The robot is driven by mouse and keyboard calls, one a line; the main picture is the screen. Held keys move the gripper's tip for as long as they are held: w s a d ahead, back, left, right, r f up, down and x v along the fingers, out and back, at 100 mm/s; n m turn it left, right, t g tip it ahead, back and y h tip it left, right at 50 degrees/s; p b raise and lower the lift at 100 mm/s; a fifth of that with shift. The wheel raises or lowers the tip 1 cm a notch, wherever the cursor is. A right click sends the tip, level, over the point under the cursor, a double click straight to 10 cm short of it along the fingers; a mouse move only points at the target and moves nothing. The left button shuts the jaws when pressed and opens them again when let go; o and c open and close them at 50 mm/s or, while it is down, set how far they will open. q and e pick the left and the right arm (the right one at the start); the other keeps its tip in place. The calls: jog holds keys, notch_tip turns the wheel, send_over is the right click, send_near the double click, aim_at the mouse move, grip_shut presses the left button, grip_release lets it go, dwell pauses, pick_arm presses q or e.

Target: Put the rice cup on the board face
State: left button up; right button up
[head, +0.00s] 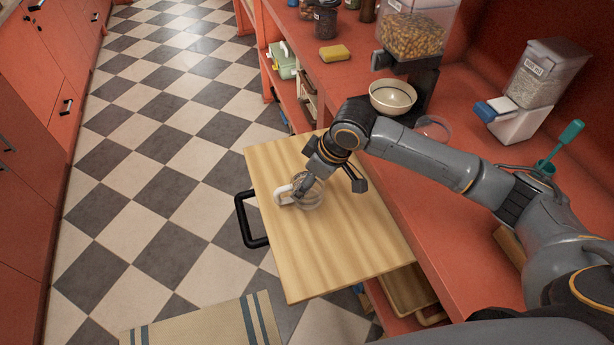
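The rice cup (313,197), clear with a pale handle, is over the left part of the pull-out wooden board (345,255) and appears to rest on its face. My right gripper (331,190) is just above the board, its fingers spread apart. One dark finger overlaps the cup near its handle; the other is to the right, clear of the cup. Whether the near finger touches the cup cannot be told. My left gripper is out of view.
A black handle (243,220) sticks out from the board's left edge. On the red counter stand a cream bowl (392,97) under a grain dispenser (415,30), a yellow sponge (335,53), a second dispenser (530,92) and a teal-handled tool (565,143). The board's front half is clear.

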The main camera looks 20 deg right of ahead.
jog(key=shift+f, duration=0.15)
jog(key=o, duration=1.2)
jog(key=shift+c, duration=0.2)
jog(key=v, duration=1.2)
jog(key=shift+b, duration=0.4)
jog(key=shift+a, duration=0.1)
